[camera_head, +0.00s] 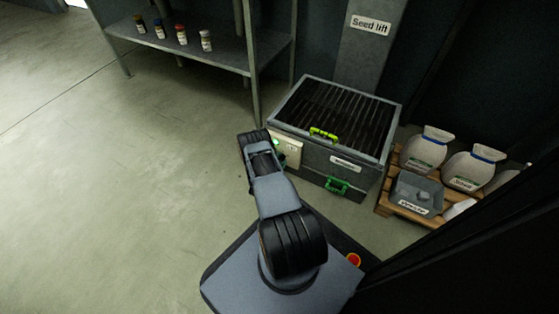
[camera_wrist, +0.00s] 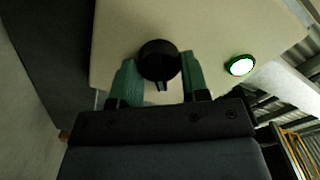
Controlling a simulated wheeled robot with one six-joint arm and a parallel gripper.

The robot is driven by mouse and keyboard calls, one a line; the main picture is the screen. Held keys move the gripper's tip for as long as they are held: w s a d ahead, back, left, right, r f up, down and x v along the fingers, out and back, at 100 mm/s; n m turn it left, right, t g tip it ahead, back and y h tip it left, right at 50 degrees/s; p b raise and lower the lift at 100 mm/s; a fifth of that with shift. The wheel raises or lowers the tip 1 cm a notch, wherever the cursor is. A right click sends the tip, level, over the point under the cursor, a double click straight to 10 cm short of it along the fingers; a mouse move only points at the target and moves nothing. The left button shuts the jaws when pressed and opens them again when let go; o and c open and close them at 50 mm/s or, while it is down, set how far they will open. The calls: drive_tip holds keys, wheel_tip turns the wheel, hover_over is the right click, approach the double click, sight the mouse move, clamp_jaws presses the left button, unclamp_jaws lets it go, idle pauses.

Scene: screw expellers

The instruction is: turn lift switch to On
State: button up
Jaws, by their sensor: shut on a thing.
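The lift switch (camera_wrist: 159,58) is a round black knob with a short pointer on a cream panel (camera_wrist: 215,25) in the wrist view. My gripper (camera_wrist: 159,66) has its two green fingers on either side of the knob and is shut on it. The pointer shows between the fingers, toward the gripper body. No label by the knob can be read. In the camera_head view the cream panel (camera_head: 292,153) is on the front left of the grated seed lift box (camera_head: 322,157), and my arm hides the knob.
A round lamp (camera_wrist: 240,65) with a green rim glows beside the knob. The box has a yellow-green handle (camera_head: 324,133) on its grate and a green handle (camera_head: 337,185) in front. Sacks (camera_head: 470,168) on a pallet stand to the right. A shelf (camera_head: 190,45) stands behind. Floor at left is clear.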

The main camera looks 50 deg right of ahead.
drive_tip(key=shift+m, duration=0.6)
drive_tip(key=o, duration=0.9)
drive_tip(key=p+v, duration=0.4)
drive_tip(key=v, duration=1)
drive_tip(key=shift+p, duration=0.3)
drive_tip(key=shift+d, duration=0.1)
